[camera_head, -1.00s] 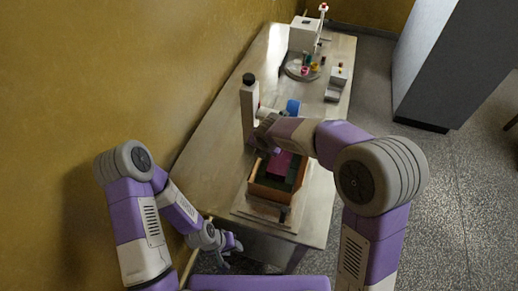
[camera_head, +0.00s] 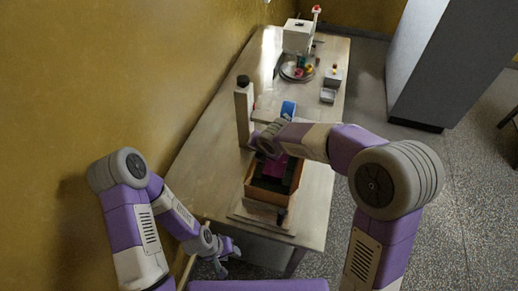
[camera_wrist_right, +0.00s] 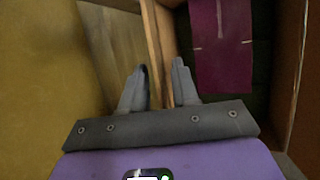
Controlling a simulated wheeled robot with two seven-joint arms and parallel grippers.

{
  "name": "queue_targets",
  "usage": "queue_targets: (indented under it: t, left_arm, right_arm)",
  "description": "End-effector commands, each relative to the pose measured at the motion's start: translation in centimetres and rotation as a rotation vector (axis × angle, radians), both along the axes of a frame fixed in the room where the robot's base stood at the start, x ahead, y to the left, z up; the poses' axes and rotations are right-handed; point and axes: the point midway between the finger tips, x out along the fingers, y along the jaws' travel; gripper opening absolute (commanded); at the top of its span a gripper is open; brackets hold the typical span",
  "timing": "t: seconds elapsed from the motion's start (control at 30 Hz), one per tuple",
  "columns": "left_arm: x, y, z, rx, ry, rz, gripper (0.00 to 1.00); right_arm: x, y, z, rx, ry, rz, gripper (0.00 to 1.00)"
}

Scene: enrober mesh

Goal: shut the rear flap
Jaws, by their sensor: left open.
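An open box with orange-brown walls (camera_head: 266,196) stands on a pale base on the table, with a magenta piece (camera_head: 277,166) inside. I cannot make out which part is the rear flap; my right arm covers the box's far end. My right gripper (camera_head: 261,146) is at that far end. In the right wrist view its two fingers (camera_wrist_right: 160,82) are apart, with a thin brown wall (camera_wrist_right: 156,40) running between them; I cannot tell if they touch it. The magenta piece (camera_wrist_right: 222,45) lies to its right. My left gripper (camera_head: 226,259) is open and empty, low beside the table's near end.
A pale post with a dark top (camera_head: 243,112) stands left of the box's far end. A blue part (camera_head: 289,107) is behind it. Further back are a round tray (camera_head: 288,74) with small coloured things and a white machine (camera_head: 298,36). The yellow wall borders the table's left.

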Motion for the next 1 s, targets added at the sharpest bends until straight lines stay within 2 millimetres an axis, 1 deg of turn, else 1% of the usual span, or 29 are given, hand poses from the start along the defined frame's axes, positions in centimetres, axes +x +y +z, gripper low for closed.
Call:
queue_targets:
  t: [0.17, 0.27, 0.37, 0.5, 0.7, 0.8, 1.0]
  left_arm:
    - [0.0, 0.0, 0.0, 0.000, 0.000, 0.000, 0.43]
    - [0.0, 0.0, 0.1, 0.000, 0.000, 0.000, 0.43]
    - [0.0, 0.0, 0.3, 0.000, 0.000, 0.000, 0.43]
    - [0.0, 0.0, 0.6, 0.000, 0.000, 0.000, 0.43]
    - [0.0, 0.0, 0.9, 0.000, 0.000, 0.000, 0.43]
    - [0.0, 0.0, 1.0, 0.000, 0.000, 0.000, 0.43]
    - [0.0, 0.0, 1.0, 0.000, 0.000, 0.000, 0.43]
  right_arm:
    - [0.0, 0.0, 0.0, -0.001, 0.001, 0.000, 0.30]
    - [-0.2, -0.1, 0.5, 0.001, 0.000, 0.000, 0.30]
    - [-0.8, -0.4, 1.7, 0.002, -0.002, -0.001, 0.30]
    - [-2.0, -0.9, 3.9, 0.002, -0.003, -0.001, 0.30]
    - [-3.2, -1.4, 6.0, 0.000, 0.000, -0.001, 0.30]
    - [-3.5, -1.5, 6.5, 0.001, 0.000, 0.000, 0.30]
    - [-3.6, -1.5, 6.5, 0.000, 0.000, 0.000, 0.30]
